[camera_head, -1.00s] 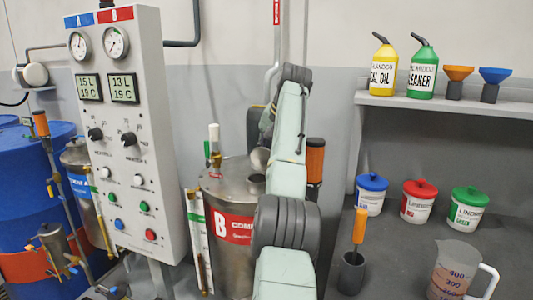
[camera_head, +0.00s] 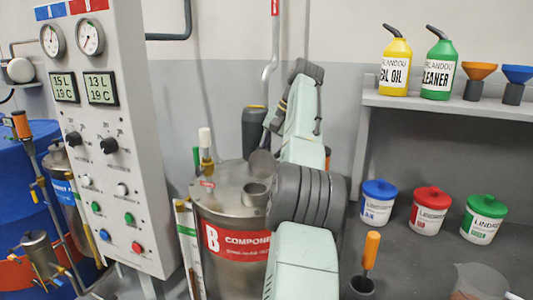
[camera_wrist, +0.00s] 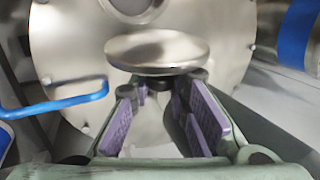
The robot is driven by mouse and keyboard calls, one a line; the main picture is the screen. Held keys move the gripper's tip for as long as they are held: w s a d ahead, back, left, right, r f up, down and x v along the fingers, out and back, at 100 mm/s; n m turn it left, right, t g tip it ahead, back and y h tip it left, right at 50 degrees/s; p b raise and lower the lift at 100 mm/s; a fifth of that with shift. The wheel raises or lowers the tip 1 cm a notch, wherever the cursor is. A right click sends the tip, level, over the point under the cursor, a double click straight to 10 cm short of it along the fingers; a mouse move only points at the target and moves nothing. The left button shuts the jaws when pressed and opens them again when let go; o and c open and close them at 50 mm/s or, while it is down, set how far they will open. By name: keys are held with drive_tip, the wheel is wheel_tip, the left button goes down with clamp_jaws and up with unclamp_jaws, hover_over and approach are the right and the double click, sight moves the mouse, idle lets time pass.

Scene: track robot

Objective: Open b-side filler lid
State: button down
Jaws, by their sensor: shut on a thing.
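The B-side tank (camera_head: 228,217) is a steel drum with a red "B COMPONENT" label, left of my arm in the head view. Its filler neck (camera_head: 257,194) stands on the tank top. The round steel filler lid (camera_head: 262,163) is tilted up behind the neck, apart from its mouth. In the wrist view the lid (camera_wrist: 157,50) lies just beyond my fingertips, in front of the tank top (camera_wrist: 70,50). My gripper (camera_wrist: 160,88) is shut on the lid at its small knob, which the fingers partly hide. My arm hides the gripper in the head view.
The control panel (camera_head: 112,150) stands close left of the tank. A white-capped fitting (camera_head: 205,150) rises from the tank top. A blue handle (camera_wrist: 65,104) is left of my fingers. A bench with colored-lid tubs (camera_head: 428,212) stands at right.

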drive_tip(key=shift+a+r, duration=0.1)
drive_tip(key=shift+r, duration=0.2)
drive_tip(key=c, duration=1.7)
unclamp_jaws()
drive_tip(key=shift+o, duration=1.1)
drive_tip(key=shift+f, duration=0.2)
drive_tip(key=b, duration=0.2)
drive_tip(key=shift+s+f+t+b, duration=0.1)
drive_tip(key=shift+f+t+b, duration=0.2)
drive_tip(key=shift+b, duration=0.05)
